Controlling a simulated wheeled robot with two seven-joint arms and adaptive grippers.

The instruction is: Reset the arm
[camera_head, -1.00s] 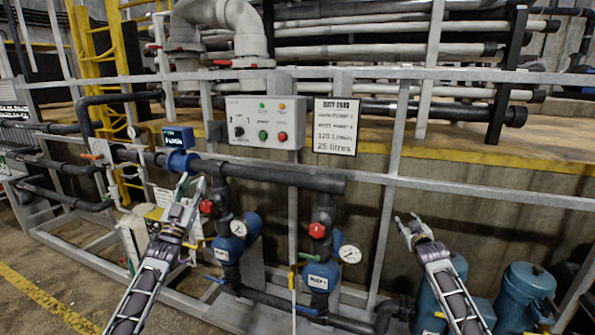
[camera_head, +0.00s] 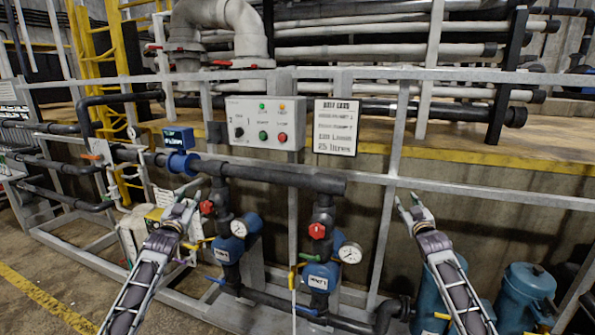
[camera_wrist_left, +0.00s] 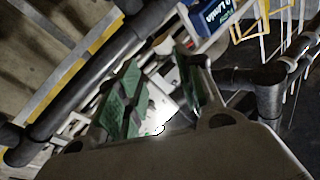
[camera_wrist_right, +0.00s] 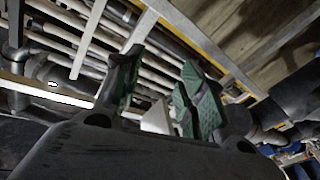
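My left gripper (camera_head: 187,204) is raised in front of the pipework, left of the pumps, and its fingers point up. In the left wrist view its green finger pads (camera_wrist_left: 160,95) stand apart with nothing between them. My right gripper (camera_head: 408,207) is raised in front of the concrete wall, right of the pumps. In the right wrist view its green finger pads (camera_wrist_right: 155,95) also stand apart and empty. Neither gripper seems to touch anything.
A control box (camera_head: 262,122) with buttons and a sign (camera_head: 336,127) hang on the grey railing (camera_head: 470,192). Valves with red handles (camera_head: 317,230) and gauges (camera_head: 350,253) are between my arms. Blue-green tanks (camera_head: 524,298) stand at the lower right.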

